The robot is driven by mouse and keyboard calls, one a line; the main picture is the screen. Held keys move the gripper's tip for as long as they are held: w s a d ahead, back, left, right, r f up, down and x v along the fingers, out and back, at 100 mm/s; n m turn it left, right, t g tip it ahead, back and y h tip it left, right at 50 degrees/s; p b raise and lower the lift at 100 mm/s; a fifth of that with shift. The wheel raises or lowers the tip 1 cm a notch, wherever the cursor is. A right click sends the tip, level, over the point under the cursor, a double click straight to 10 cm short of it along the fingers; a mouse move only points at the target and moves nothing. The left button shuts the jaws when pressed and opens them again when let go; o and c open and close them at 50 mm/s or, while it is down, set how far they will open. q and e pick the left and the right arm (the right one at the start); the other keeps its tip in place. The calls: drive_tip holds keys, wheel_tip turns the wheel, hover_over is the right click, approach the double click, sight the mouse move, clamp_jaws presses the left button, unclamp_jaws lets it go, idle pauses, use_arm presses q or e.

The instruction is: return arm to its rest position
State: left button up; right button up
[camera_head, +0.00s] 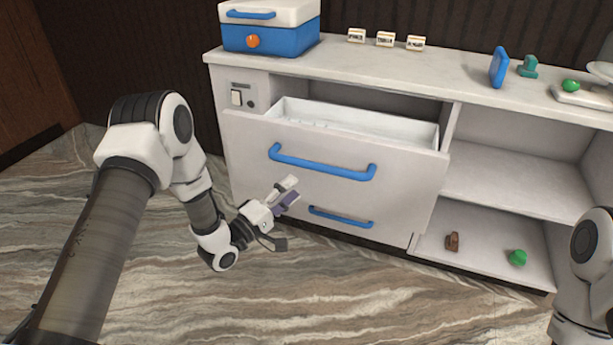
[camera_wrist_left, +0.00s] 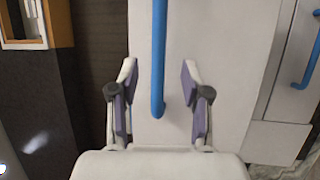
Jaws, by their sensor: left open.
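My left gripper (camera_head: 286,193) is in front of the counter's drawers, below the upper drawer's blue handle (camera_head: 322,164). Its two fingers are spread and hold nothing. In the left wrist view the open fingers (camera_wrist_left: 158,100) stand on either side of a blue handle (camera_wrist_left: 158,60), with nothing clamped between them; I cannot tell the depth gap. The upper drawer (camera_head: 240,140) is pulled out and its white inside shows. My right arm (camera_head: 585,270) shows only in part at the right edge; its gripper is out of view.
A lower drawer with a blue handle (camera_head: 340,217) is shut. On the countertop (camera_head: 340,60) stand a blue and white box (camera_head: 270,38), small label cards (camera_head: 385,39), a blue upright item (camera_head: 499,67) and a scale (camera_head: 585,95). A brown item (camera_head: 452,241) and a green item (camera_head: 518,258) lie on the low shelf. Open floor lies in front.

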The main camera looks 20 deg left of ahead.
use_arm(q)
drive_tip(key=shift+v, duration=0.8)
drive_tip(key=s+d+f+g, duration=0.3)
drive_tip(key=s+d+f, duration=0.2)
drive_tip(key=f, duration=0.4)
drive_tip(key=s+a+f+m+g+y, duration=0.1)
drive_tip(key=s+f+m+g+y, duration=0.2)
drive_tip(key=s+f+g, duration=0.5)
drive_tip(key=s+a+f+m+g+y, duration=0.1)
drive_tip(key=s+f+m+g+y, duration=0.15)
drive_tip(key=s+f, duration=0.65)
drive_tip(key=s+a+r+m+g+y, duration=0.1)
drive_tip(key=s+m+g, duration=0.15)
drive_tip(key=s, duration=0.45)
drive_tip(key=s+a+m+g+y, duration=0.2)
drive_tip(key=s+m, duration=0.1)
drive_tip(key=s, duration=0.3)
wheel_tip(320, 180, up, 18)
drive_tip(key=p, duration=1.8)
drive_tip(key=shift+d+m, duration=0.25)
drive_tip(key=shift+m, duration=0.15)
